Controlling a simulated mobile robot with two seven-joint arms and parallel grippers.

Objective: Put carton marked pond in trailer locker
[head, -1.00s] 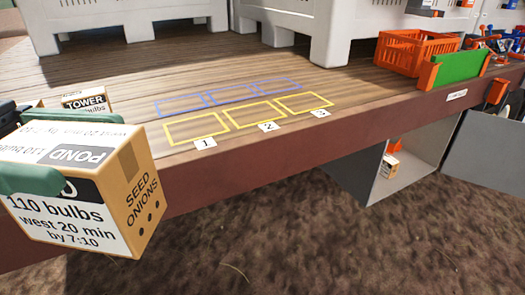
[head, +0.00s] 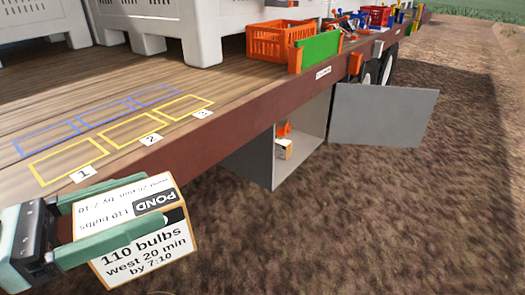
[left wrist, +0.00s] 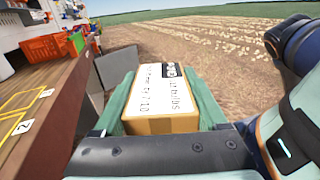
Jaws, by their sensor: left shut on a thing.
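The carton marked POND (head: 140,240) is a tan box with white labels reading 110 bulbs, west 20 min, by 7:10. My left gripper (head: 120,222) is shut on it, with green fingers on either side, and holds it in front of the trailer edge at lower left. The carton also shows between the fingers in the left wrist view (left wrist: 165,98). The trailer locker (head: 262,158) is a grey box under the trailer bed, with its door (head: 385,115) swung open to the right. A small carton (head: 284,149) and something orange are inside. My right gripper is not in view.
The trailer bed (head: 120,85) carries white bins (head: 205,30), an orange crate (head: 278,42) and a green panel (head: 318,50). Yellow and blue outlined slots numbered 1 to 3 are empty. Bare soil (head: 330,230) lies open before the locker.

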